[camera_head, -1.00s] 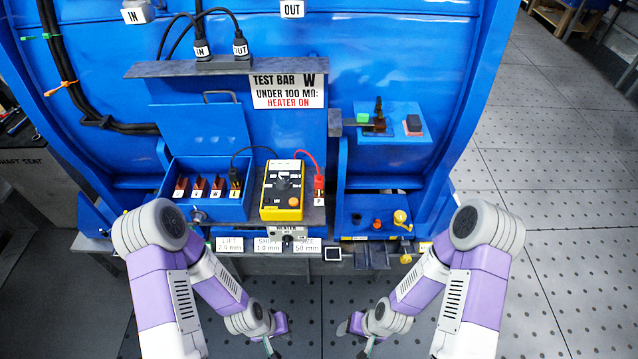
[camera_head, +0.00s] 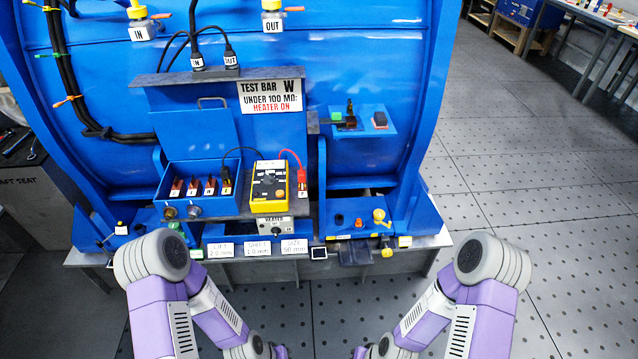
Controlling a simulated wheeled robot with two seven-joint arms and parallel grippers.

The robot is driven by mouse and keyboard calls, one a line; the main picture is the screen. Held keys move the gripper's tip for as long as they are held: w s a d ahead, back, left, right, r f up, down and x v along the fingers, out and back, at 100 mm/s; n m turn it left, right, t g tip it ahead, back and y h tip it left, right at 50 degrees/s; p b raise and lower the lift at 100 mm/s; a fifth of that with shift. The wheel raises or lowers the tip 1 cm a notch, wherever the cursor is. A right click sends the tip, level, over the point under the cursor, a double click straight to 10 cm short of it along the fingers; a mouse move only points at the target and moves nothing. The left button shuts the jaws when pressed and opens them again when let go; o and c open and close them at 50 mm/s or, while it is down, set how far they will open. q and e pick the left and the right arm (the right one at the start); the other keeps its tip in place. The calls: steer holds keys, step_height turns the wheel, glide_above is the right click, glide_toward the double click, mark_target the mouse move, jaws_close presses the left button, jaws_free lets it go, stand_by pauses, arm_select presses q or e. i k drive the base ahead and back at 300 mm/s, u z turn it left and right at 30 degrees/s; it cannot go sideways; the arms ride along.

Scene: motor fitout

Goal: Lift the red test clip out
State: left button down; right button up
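The red test clip (camera_head: 302,179) is on a small post marked P, just right of the yellow meter (camera_head: 269,187). A red lead (camera_head: 291,156) runs from it to the meter. A black lead (camera_head: 236,153) runs from the meter to the rightmost terminal in the blue terminal box (camera_head: 203,200). My two arms come in at the lower left and lower right, well in front of and below the clip. Both gripper fingertips are cut off by the bottom edge of the picture, so their state does not show.
A test bar sign (camera_head: 270,96) hangs above the meter. The heater switch (camera_head: 275,229) sits below it. Open floor (camera_head: 500,190) lies to the right.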

mark_target(301, 174)
steer(key=z, duration=0.5)
steer(key=i, duration=0.75)
steer(key=u, duration=1.3)
